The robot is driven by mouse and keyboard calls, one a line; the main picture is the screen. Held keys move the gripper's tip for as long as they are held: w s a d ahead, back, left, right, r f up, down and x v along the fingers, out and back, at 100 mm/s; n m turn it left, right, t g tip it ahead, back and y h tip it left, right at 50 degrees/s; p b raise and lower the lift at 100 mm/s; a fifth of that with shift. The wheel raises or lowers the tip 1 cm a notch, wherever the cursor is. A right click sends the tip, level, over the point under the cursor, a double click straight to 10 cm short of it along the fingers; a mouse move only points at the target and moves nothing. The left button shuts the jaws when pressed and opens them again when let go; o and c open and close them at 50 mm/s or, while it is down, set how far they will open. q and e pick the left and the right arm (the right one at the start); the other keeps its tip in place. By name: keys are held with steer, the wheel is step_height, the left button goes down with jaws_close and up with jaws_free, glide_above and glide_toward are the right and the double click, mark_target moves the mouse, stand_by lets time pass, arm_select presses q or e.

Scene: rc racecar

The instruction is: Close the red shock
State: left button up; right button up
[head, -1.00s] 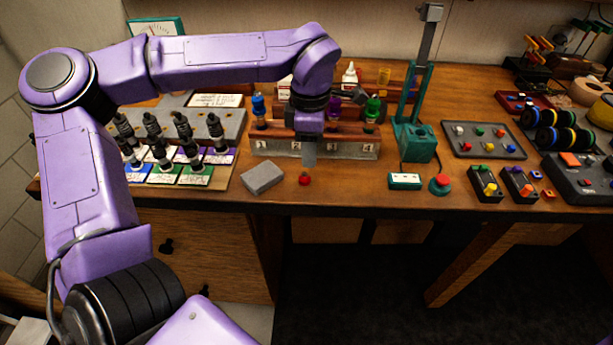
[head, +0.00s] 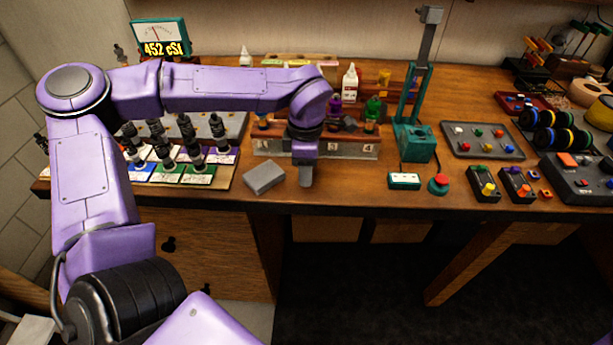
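My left gripper (head: 306,180) points down at the table's front edge, just in front of the numbered shock rack (head: 365,150). Its fingers look close together, but whether they hold anything is hidden. The small red cap seen earlier on the table is now out of sight behind or between the fingers. My wrist hides slot 2, so I cannot see a red shock body. A purple-topped shock (head: 335,107) stands by slot 3 and a green-topped one (head: 373,109) by slot 4. A shock body (head: 262,121) stands at slot 1, its top hidden by my forearm. My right gripper is out of view.
A grey block (head: 264,178) lies left of the gripper. Oil bottles (head: 349,82) stand behind the rack. A teal press (head: 414,140) and red button (head: 438,185) are at right. Black shocks on a board (head: 221,178) are at left. A gauge (head: 160,40) reads about 452 cSt.

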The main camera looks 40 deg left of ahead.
arm_select(q)
jaws_close()
steer(key=shift+r, duration=0.1)
steer(key=shift+r, duration=0.3)
step_height(320, 180, up, 2)
steer(key=shift+r, duration=0.2)
steer(key=s+d+r+b, duration=0.3)
steer(key=s+d+r, duration=0.4)
steer(key=d+r, duration=0.3)
steer(key=shift+d, duration=1.1)
steer(key=shift+w+f, duration=0.1)
steer(key=shift+f, duration=0.05)
